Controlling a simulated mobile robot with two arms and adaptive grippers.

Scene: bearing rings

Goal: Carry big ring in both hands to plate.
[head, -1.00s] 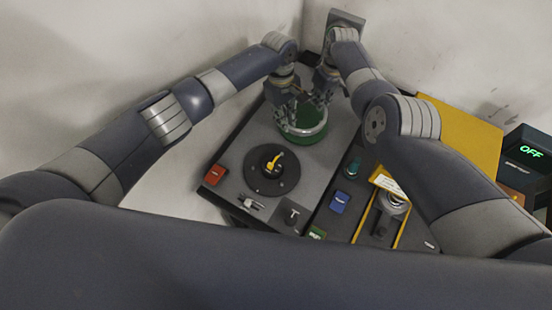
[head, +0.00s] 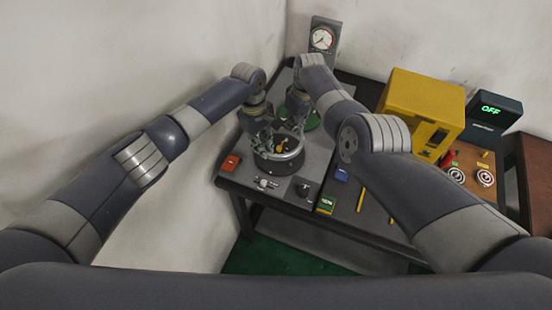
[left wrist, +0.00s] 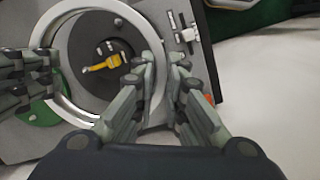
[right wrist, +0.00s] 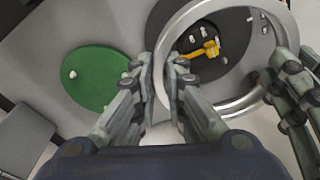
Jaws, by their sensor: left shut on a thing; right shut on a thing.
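The big silver ring (head: 297,155) is held between my two grippers over the dark round plate (right wrist: 240,42). The plate carries a yellow piece (right wrist: 205,50), which shows through the ring's opening. In the left wrist view, the ring (left wrist: 61,60) circles most of the visible plate. How far the ring is above the plate is hard to tell. My left gripper (head: 262,145) is shut on the ring's near-left wall; its fingers (left wrist: 165,75) straddle the rim. My right gripper (head: 300,122) is shut on the far wall; its fingers (right wrist: 160,75) also straddle it.
A yellow machine (head: 420,105) and gauge (head: 322,38) stand at the back and right.

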